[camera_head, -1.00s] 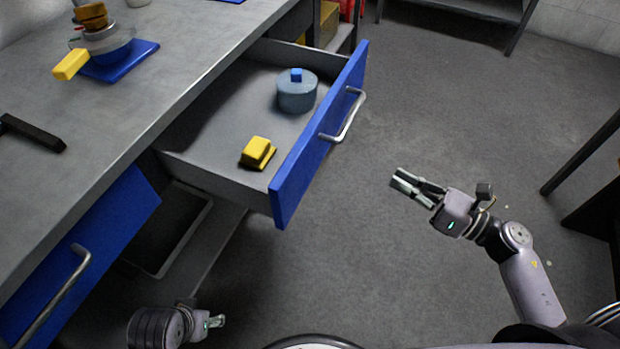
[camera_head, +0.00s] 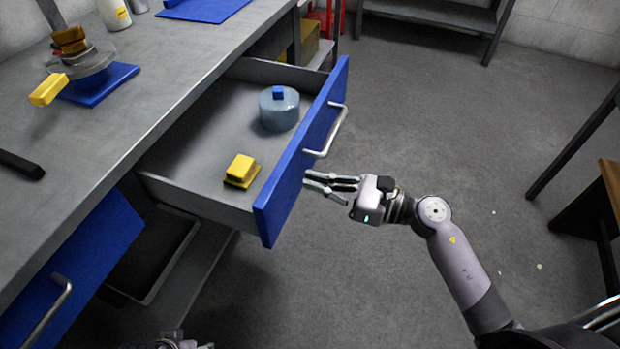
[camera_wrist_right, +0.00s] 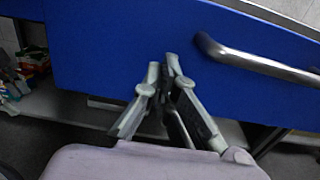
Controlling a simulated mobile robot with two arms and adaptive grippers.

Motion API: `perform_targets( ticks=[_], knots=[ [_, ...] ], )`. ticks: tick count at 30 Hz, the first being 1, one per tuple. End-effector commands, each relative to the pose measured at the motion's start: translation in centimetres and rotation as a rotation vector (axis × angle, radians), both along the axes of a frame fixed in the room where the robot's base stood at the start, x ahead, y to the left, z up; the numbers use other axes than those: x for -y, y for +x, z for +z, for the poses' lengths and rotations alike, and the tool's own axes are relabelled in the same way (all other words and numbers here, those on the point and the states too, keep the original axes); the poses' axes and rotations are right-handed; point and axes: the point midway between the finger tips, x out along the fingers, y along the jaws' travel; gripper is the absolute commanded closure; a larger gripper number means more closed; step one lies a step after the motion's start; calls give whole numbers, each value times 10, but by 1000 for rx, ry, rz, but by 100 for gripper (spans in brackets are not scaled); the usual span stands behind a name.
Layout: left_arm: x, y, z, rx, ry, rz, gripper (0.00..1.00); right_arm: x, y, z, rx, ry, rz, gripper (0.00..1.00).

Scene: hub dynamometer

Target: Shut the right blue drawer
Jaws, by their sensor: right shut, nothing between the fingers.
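The right blue drawer (camera_head: 283,187) stands pulled out from the grey bench, its blue front facing right with a metal handle (camera_head: 333,135). Inside lie a grey-blue round pot (camera_head: 279,110) with a blue knob and a yellow block (camera_head: 241,169). My right gripper (camera_head: 306,181) is shut and empty, its fingertips close to the outer face of the drawer front, below the handle's near end. In the wrist view the fingertips (camera_wrist_right: 166,66) overlap the blue front (camera_wrist_right: 110,45), left of the handle (camera_wrist_right: 255,62); contact is unclear. Only a sliver of my left gripper (camera_head: 190,345) shows at the bottom edge.
Another blue drawer front (camera_head: 85,255) is at lower left. The bench top (camera_head: 130,120) holds a blue mat with stacked items, a yellow block and a black bar. Open floor (camera_head: 430,130) lies right of the drawer. A table (camera_head: 590,205) stands at far right.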

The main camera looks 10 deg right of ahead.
Motion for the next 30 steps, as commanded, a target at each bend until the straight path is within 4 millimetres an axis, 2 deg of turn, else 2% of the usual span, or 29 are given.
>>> perform_targets(
  ticks=[6, 20, 26, 30],
  knots=[
    [0, 0, -4, -4, 0, 0, 44, -12, 8, 0, -2, 2, 0, 100],
    [1, 1, -6, -4, 0, 0, 44, -15, 10, 0, -1, 1, 0, 100],
    [1, 3, -4, 3, -2, -2, 44, -33, 23, 1, 1, 2, 1, 100],
    [2, 4, -6, 8, -3, -3, 44, -58, 39, 1, 2, 1, 2, 100]
  ],
)
